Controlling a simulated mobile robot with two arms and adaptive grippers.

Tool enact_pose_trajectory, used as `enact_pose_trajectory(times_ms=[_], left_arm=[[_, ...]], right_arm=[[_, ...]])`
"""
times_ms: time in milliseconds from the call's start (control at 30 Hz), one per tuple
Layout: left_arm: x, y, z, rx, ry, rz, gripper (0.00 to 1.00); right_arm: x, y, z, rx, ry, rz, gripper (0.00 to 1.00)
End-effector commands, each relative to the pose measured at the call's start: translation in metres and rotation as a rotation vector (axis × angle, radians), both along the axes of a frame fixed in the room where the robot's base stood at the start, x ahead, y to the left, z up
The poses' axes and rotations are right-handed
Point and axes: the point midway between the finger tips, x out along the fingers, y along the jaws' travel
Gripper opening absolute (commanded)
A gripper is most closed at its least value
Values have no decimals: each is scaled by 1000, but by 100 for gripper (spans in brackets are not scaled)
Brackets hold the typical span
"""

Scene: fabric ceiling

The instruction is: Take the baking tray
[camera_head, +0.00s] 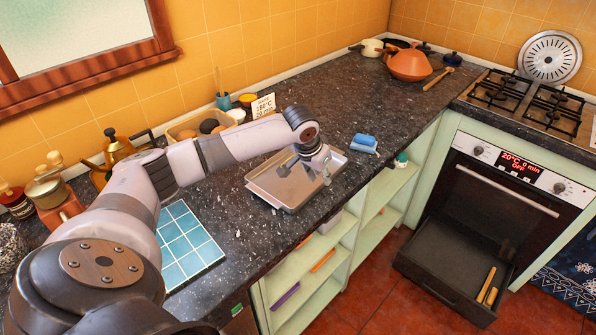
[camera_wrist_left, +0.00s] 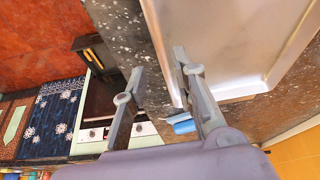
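The baking tray (camera_head: 275,193) is a shallow, silver rectangular tray lying on the dark speckled counter near its front edge. It also fills the upper right of the left wrist view (camera_wrist_left: 225,45). My left gripper (camera_head: 324,174) is at the tray's right end in the head view. In the wrist view the two fingers (camera_wrist_left: 157,62) are apart, one overlapping the tray and the other outside its rim. I cannot tell whether either finger touches the rim. My right gripper is not in view.
A blue sponge (camera_head: 364,143) lies right of the tray. A recipe card (camera_head: 263,105) and a box with round items (camera_head: 205,126) stand behind it. Blue tiles (camera_head: 188,247) lie left. Open green shelves (camera_head: 310,275) are below; the oven drawer (camera_head: 450,270) is pulled out.

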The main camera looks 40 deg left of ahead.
Motion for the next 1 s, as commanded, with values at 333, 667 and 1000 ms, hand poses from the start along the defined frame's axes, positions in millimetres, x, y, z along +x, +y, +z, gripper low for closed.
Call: enact_pose_trajectory(times_ms=[333,667,1000], left_arm=[[13,0,-30,0,0,-1,26],[13,0,-30,0,0,-1,14],[13,0,-29,0,0,-1,0]], right_arm=[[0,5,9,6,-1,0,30],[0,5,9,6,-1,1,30],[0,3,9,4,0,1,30]])
